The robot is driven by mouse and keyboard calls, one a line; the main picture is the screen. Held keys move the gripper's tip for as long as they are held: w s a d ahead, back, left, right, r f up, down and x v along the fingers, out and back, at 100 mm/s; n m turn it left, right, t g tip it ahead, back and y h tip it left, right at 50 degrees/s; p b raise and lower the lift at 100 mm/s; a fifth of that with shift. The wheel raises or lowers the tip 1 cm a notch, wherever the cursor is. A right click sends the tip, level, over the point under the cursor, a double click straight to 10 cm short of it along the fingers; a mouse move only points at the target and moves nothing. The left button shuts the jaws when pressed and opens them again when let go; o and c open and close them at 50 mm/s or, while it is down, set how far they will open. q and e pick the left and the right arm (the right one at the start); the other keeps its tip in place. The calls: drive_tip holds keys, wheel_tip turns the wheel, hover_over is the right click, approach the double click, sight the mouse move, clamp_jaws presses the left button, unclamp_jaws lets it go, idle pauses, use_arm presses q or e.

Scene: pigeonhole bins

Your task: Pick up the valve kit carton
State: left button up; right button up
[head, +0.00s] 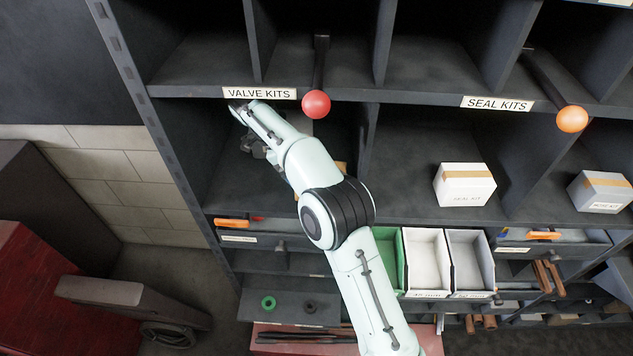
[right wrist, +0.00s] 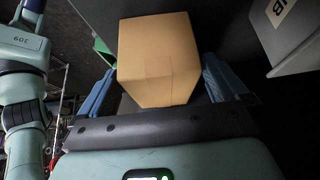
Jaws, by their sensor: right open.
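A plain tan carton (right wrist: 158,62) stands close in front of my right gripper in the right wrist view. The blue fingers of my right gripper (right wrist: 158,78) are apart, one on each side of it; I cannot tell whether they touch it. In the head view my arm reaches into the left bin beneath the "VALVE KITS" label (head: 259,93). The dark gripper body (head: 256,146) shows at that bin's left, its fingertips hidden. Only small tan edges of the carton (head: 342,167) show behind the arm. My left gripper is in neither view.
Dividers and the shelf edge (head: 420,97) bound the bins. A red ball on a rod (head: 316,104) hangs near the arm, an orange ball (head: 572,119) farther right. A white carton (head: 465,185) stands in the bin to the right. Open trays (head: 427,262) sit below.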

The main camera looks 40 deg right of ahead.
drive_tip(key=s+d, duration=0.2)
drive_tip(key=shift+s+d+f+b, duration=0.1)
drive_tip(key=shift+d+f+b, duration=0.05)
drive_tip(key=shift+d+b, duration=0.2)
drive_tip(key=shift+b+x, duration=0.3)
drive_tip(key=shift+x, duration=0.5)
drive_tip(key=shift+s+f, duration=0.2)
drive_tip(key=shift+f, duration=0.25)
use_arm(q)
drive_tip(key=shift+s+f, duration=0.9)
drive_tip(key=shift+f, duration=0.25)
use_arm(e)
drive_tip(key=shift+w, duration=0.1)
drive_tip(key=c, duration=0.9)
drive_tip(key=shift+r, duration=0.1)
drive_tip(key=shift+c, duration=0.2)
